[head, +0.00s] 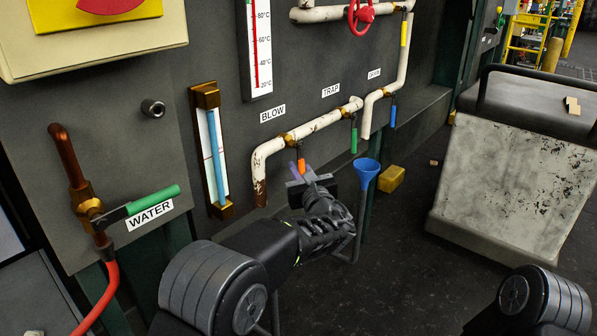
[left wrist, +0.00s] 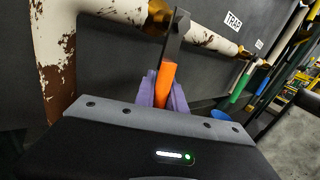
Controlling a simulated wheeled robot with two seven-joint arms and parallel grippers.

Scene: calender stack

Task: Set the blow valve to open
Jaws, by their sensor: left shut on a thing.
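The blow valve's orange handle (head: 301,165) hangs down from its brass body (head: 287,139) on the white, rust-flecked pipe under the BLOW label (head: 272,113). In the left wrist view the orange handle (left wrist: 165,82) stands between the purple finger pads, with its dark metal lever (left wrist: 176,35) running to the brass body (left wrist: 157,18). My left gripper (head: 298,171) is shut on the orange handle, which it partly hides. The right gripper is not in view.
The green TRAP handle (head: 354,141) and blue drain handle (head: 392,116) hang to the right. A blue funnel (head: 367,172) stands close right of my left gripper, with a yellow block (head: 391,178) behind. A green WATER handle (head: 153,200) is at left.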

